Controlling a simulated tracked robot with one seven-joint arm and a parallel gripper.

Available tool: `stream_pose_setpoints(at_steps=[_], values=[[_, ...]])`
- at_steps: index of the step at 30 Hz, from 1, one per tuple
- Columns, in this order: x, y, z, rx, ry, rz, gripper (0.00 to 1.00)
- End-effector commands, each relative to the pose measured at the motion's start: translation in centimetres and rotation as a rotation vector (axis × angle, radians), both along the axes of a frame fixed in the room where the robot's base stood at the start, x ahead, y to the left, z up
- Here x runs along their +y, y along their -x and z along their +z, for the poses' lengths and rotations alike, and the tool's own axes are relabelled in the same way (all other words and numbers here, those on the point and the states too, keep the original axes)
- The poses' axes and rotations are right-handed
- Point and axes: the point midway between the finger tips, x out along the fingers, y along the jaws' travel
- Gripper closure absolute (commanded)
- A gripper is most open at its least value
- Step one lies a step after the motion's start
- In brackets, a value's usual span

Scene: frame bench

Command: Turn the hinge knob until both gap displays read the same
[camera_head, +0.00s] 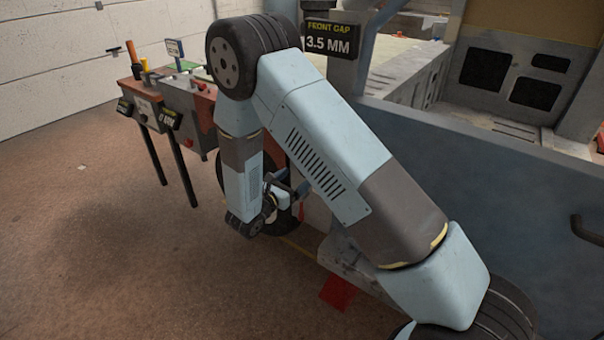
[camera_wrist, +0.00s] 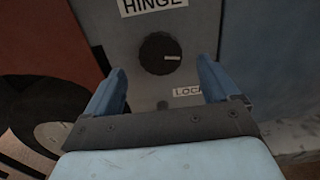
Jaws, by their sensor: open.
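The black round hinge knob (camera_wrist: 160,54) sits on a grey panel under a "HINGE" label, its white mark pointing right. My gripper (camera_wrist: 162,78) is open, its two blue fingers on either side of and below the knob, with nothing between them; I cannot tell how far it is from the panel. In the head view my gripper (camera_head: 286,188) is low beside the big structure, and the knob cannot be made out there. The front gap display (camera_head: 331,40) reads 3.5 MM. I can see no second gap display that I can read.
A "LOCK" label (camera_wrist: 188,92) is below the knob on the panel. A workbench (camera_head: 160,95) with tools and a small dark sign (camera_head: 168,117) ending in "MM" stands at the left. A large blue-grey panel (camera_head: 480,165) fills the right. The floor at left is clear.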

Motion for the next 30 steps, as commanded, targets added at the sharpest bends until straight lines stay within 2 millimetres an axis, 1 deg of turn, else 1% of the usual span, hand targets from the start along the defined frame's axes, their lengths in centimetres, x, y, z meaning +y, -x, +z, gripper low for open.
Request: stream_pose_setpoints(at_steps=[1,3,9,14,21,23,30], values=[[-0.6,-0.7,0.0,-0.001,0.001,-0.002,0.12],[-1.3,-1.5,0.0,-0.001,0.001,-0.003,0.12],[-2.4,-3.1,0.0,0.0,-0.001,-0.001,0.12],[-2.8,-3.5,0.0,-0.001,-0.001,0.0,0.12],[-2.8,-3.6,0.0,-0.001,-0.001,0.0,0.12],[-2.8,-3.5,0.0,-0.001,-0.001,0.0,0.17],[-2.8,-3.5,0.0,-0.001,-0.001,0.0,0.4]])
